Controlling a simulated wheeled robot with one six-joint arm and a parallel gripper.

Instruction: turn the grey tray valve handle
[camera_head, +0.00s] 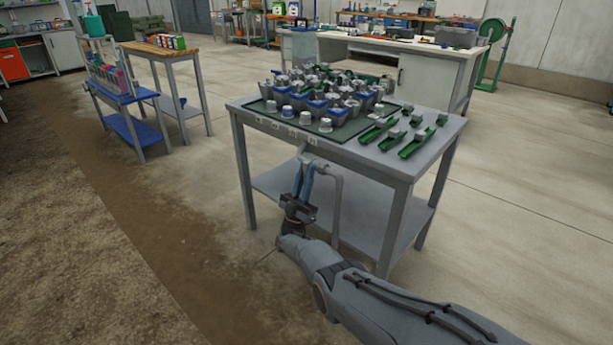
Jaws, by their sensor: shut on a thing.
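The grey tray valve handle (338,205) looks like a bent grey bar under the front edge of the grey table (445,130). Its upper part runs beneath the tabletop and a leg hangs down to the right of my gripper. My gripper (304,168) points up, with blue fingers closed at the handle's upper left part, just below the tabletop edge. The fingers hide the exact grip point. The turn angle of the handle cannot be told.
A dark green mat (345,132) on the table holds many grey and blue fittings. Green channel pieces (420,142) lie on the right. The table's lower shelf (365,215) is close behind my gripper. A blue cart (120,97) stands at the left; floor between is clear.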

